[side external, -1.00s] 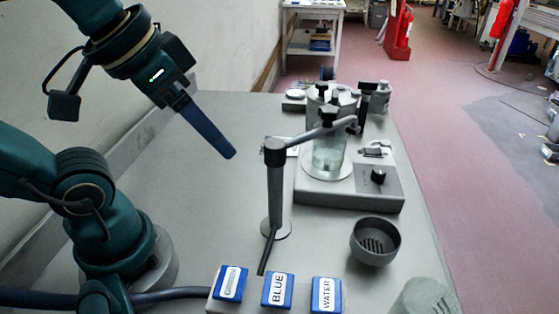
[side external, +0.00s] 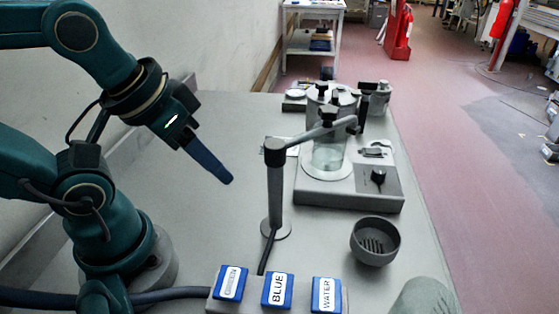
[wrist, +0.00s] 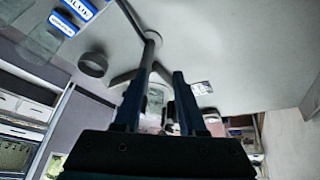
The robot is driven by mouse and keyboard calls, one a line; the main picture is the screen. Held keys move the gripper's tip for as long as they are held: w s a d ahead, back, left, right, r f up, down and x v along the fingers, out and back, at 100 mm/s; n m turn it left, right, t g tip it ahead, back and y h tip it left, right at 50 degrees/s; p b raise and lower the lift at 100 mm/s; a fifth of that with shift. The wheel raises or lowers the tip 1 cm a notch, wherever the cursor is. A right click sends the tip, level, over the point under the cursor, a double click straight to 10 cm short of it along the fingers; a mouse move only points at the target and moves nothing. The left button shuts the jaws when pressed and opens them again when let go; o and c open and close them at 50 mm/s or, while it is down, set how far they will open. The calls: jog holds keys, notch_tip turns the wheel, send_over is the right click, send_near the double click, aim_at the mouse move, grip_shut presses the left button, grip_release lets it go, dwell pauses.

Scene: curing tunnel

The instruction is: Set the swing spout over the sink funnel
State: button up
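The swing spout (side external: 274,185) is a grey upright post on a round base. Its arm (side external: 312,134) reaches right from the top of the post, level with the clear vessel's upper part in the side view. The sink funnel (side external: 375,241) is a grey round cup with a slotted bottom, at the right front of the post. My gripper (side external: 229,180) is left of the post and apart from it. In the wrist view my gripper (wrist: 160,74) has its two fingers apart, nothing held. The spout post (wrist: 148,54) shows beyond the fingers, partly hidden; the funnel (wrist: 93,65) lies left.
The clear vessel (side external: 327,155) stands on a grey machine base (side external: 325,193) with a black knob behind the spout. Labelled blue blocks (side external: 277,290) line the front edge. A cloudy translucent cup (side external: 423,297) stands at the front right. The bench left of the post is clear.

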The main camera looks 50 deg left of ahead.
aim_at(317, 132)
jog(key=shift+s+d+m, duration=0.15)
jog(key=shift+s+m, duration=0.1)
jog(key=shift+m, duration=0.05)
grip_shut()
jog(key=w+d+r+m+g+h, duration=0.1)
jog(key=w+r+m+h, duration=0.1)
jog(key=w+r, duration=0.35)
jog(key=w+d+r+m+g+h, duration=0.1)
jog(key=w+r+m+h, duration=0.15)
jog(key=r, duration=0.55)
jog(key=w+a+f+n+h, duration=0.1)
jog(key=w+a+h, duration=0.1)
jog(key=w+a, duration=0.9)
jog(key=s+d+x, duration=0.1)
jog(key=s+x, duration=0.1)
jog(key=x, duration=0.8)
jog(key=shift+w+d+t, duration=0.15)
jog(key=shift+d+t, duration=0.15)
jog(key=shift+d, duration=0.15)
